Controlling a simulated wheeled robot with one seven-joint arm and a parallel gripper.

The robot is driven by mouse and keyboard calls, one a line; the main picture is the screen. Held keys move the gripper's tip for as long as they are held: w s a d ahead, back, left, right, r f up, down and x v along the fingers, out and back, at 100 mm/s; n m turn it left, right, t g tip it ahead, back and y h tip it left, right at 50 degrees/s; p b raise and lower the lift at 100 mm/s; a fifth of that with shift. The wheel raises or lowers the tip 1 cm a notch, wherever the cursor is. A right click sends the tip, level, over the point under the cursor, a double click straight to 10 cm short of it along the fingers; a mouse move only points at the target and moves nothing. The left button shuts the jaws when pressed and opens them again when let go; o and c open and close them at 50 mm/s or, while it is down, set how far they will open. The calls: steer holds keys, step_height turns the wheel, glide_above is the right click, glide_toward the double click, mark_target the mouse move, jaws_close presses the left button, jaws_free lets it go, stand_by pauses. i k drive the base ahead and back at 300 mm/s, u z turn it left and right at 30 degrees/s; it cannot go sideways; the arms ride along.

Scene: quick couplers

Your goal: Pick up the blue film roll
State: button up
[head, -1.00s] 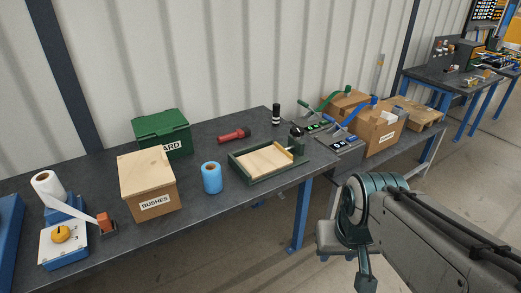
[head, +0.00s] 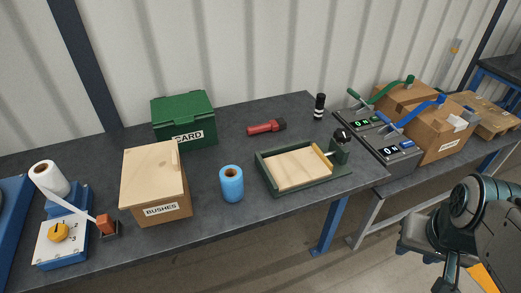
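My arm (head: 472,207) is at the lower right, off the bench's front edge and well away from the roll. Its lower end is cut off by the bottom of the picture, and my gripper's fingers cannot be made out clearly.
The cardboard BUSHES box (head: 154,187) stands left of the roll, the green CARD box (head: 184,118) behind it. The green-framed tray (head: 295,185) is to the right, a red flashlight (head: 265,127) behind. Bare bench lies in front of the roll.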

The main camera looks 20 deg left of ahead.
mark_target(230, 177)
steer(key=u, duration=0.65)
steer(key=i, duration=0.85)
steer(key=u, duration=0.9)
